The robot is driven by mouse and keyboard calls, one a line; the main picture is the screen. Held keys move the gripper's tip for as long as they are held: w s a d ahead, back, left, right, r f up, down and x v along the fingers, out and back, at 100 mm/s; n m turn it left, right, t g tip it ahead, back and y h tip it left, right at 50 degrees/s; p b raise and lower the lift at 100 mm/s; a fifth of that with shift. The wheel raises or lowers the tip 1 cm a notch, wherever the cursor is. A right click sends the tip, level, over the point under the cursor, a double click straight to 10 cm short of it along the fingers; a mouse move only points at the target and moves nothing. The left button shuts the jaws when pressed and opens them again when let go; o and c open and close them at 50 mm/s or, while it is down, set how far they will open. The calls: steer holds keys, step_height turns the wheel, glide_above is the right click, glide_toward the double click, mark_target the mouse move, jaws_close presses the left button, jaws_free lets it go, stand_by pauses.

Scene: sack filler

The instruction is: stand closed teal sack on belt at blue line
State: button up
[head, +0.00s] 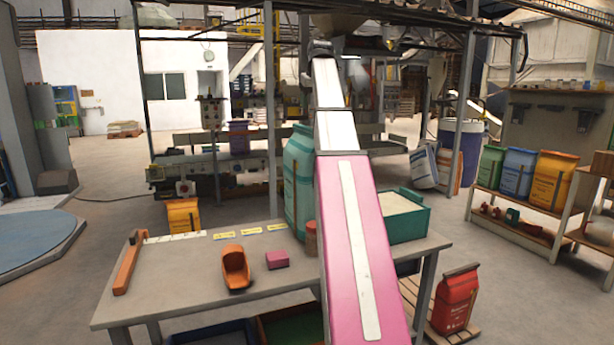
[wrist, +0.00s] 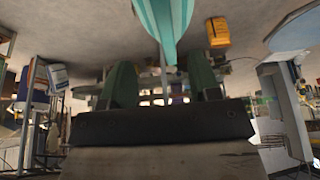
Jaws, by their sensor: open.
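The teal sack (head: 299,185) stands upright on the grey table (head: 190,265), left of my arm, which hides part of its right side. In the wrist view, where the scene is upside down, its tapered top (wrist: 165,25) shows at the upper edge, in line with the gap between my fingers. My gripper (wrist: 163,80) is open and holds nothing; the sack's top appears beyond the fingers, apart from them. The head view does not show my fingers clearly. A belt (head: 185,143) runs behind the table with a purple sack (head: 238,138) on it. I cannot make out a blue line.
The table also holds an orange scoop (head: 235,268), a pink block (head: 277,259), a brown jar (head: 311,238) and a green bin (head: 427,221) of pale material. A yellow sack (head: 184,216) stands behind it. A red sack (head: 455,300) stands at right. Floor at left is open.

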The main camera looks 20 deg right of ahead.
mark_target(307, 128)
steer(key=x, duration=0.5)
steer(key=shift+w+f, duration=0.15)
steer(key=shift+f, duration=0.2)
steer(key=shift+a+x, duration=0.15)
steer(key=shift+x, duration=1.15)
steer(key=shift+a+x, duration=0.1)
steer(key=shift+x, duration=1.2)
steer(key=shift+f, duration=0.15)
jaws_close()
